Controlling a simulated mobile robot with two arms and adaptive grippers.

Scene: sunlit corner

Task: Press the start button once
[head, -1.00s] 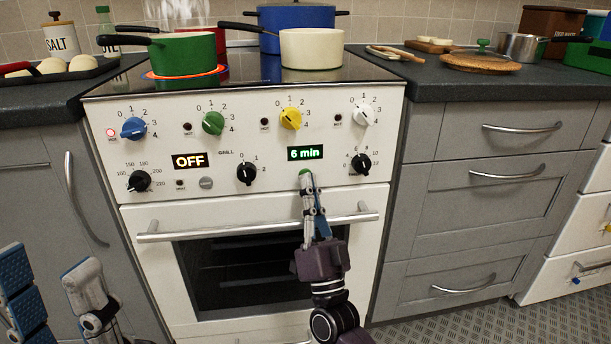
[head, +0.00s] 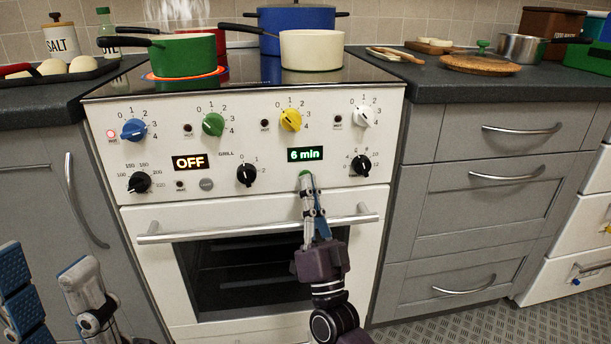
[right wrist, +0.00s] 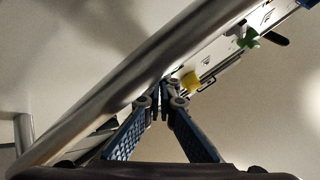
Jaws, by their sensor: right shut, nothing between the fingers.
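The start button (head: 304,174), a small green button, sits on the white stove's front panel just below the green-lit display (head: 306,154) reading "6 min". My right gripper (head: 307,182) is shut and empty, with its fingertips at the button and covering most of it. Whether the tips touch or push the button in, I cannot tell. In the right wrist view the closed fingertips (right wrist: 164,88) show beside the panel, and the button is not discernible. My left gripper (head: 50,275) is open and empty at the lower left, away from the panel.
The oven door handle (head: 255,224) runs across below the panel, behind my right fingers. The black timer knob (head: 361,165) is right of the display, another black knob (head: 247,175) left. A green pot (head: 185,55) and a cream pot (head: 312,50) stand on the hob.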

